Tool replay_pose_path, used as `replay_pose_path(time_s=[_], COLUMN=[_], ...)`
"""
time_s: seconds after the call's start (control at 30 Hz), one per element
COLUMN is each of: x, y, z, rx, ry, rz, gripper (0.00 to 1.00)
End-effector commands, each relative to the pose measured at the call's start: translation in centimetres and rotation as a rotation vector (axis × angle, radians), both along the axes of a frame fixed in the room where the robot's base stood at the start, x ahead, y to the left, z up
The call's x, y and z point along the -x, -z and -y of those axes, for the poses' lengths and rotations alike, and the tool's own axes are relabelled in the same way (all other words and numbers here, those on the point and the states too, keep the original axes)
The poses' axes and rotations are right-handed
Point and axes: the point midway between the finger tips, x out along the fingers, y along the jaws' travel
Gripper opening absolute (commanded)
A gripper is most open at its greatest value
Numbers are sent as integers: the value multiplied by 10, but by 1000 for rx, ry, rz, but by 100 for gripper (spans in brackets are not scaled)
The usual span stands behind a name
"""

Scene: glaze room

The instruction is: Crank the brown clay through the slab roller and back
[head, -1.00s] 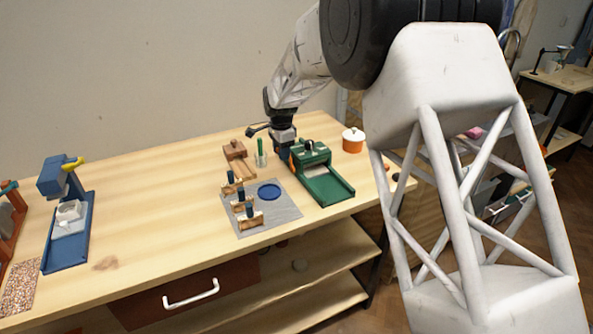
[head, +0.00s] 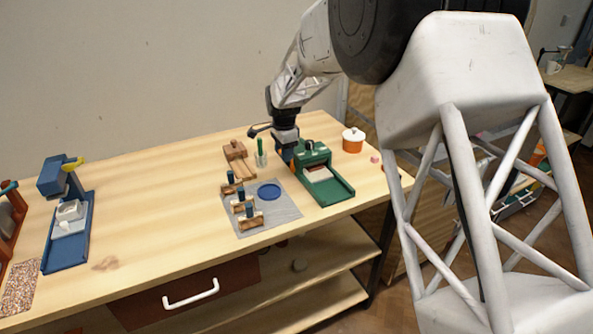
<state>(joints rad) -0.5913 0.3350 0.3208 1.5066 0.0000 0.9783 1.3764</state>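The green slab roller (head: 333,189) stands near the right end of the bench, its open bed facing the front. A pale, whitish sheet (head: 319,174) lies on the bed just in front of the roller; I cannot tell whether it is clay or a cover. No brown clay can be made out there. My gripper (head: 285,146) points down at the roller's left side, beside a small orange-and-dark part that may be the crank. The fingertips are too small and dark to show whether they are shut on it.
A grey mat (head: 285,213) with a blue disc (head: 269,191) and several wooden stamps lies to the left. A green-topped glass (head: 261,155) and a wooden block (head: 235,151) stand behind. An orange lidded pot (head: 352,141) is at right.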

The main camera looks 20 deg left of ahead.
Motion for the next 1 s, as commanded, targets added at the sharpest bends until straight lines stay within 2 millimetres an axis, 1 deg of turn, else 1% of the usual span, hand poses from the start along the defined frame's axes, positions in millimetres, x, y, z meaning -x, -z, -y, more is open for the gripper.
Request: replay_pose_path(time_s=[0.53,1.0], x=[18,19], y=[2,2], z=[17,19], rx=[1,1], ry=[0,0], rz=[-1,-1], gripper=[34,34])
